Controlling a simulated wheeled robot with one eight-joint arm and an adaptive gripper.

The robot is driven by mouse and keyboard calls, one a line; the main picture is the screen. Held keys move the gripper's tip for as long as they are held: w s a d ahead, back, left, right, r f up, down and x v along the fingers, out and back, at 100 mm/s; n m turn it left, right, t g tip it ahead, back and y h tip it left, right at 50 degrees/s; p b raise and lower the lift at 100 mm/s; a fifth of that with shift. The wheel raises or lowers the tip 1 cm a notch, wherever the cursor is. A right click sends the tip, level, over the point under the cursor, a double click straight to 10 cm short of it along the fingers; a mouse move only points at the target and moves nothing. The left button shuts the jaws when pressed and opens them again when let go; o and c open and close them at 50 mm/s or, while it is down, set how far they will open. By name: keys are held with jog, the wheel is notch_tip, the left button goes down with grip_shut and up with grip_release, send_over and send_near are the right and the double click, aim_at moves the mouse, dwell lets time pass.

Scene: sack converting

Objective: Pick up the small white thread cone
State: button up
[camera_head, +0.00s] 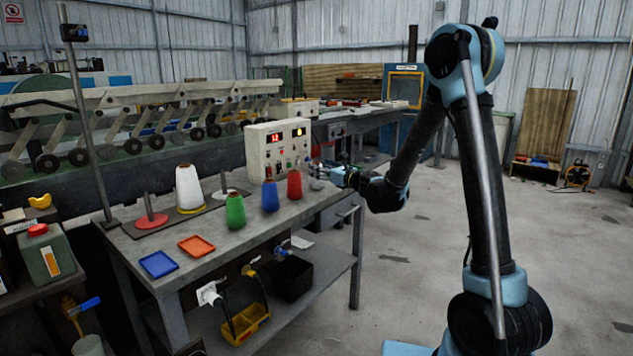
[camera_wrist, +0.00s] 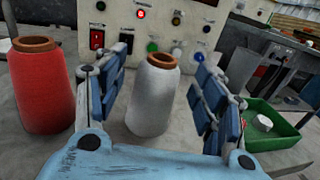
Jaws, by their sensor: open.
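The small white thread cone (camera_wrist: 153,98) has a brown top and stands upright on the workbench (camera_head: 287,214). In the wrist view it is between the two blue padded fingers of my gripper (camera_wrist: 163,75), with a visible gap on each side. My gripper is open and holds nothing. In the head view my gripper (camera_head: 328,174) is low over the bench's far right part, beside the red cone (camera_head: 294,184). There the small white cone is mostly hidden by the fingers. A larger white cone (camera_head: 188,187) stands on a yellow-rimmed base further left.
The red cone also stands close left of my gripper in the wrist view (camera_wrist: 44,88). A control box (camera_head: 277,148) stands behind. Blue (camera_head: 270,196) and green (camera_head: 235,211) cones are further left. A green tray (camera_wrist: 262,139) lies to the right. Blue (camera_head: 158,264) and orange (camera_head: 196,246) trays lie in front.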

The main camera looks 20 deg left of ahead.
jog(key=x, duration=0.3)
jog(key=shift+w+a, duration=0.15)
jog(key=shift+w, duration=0.05)
jog(key=shift+c, duration=0.6)
grip_shut()
jog(key=shift+r, duration=0.15)
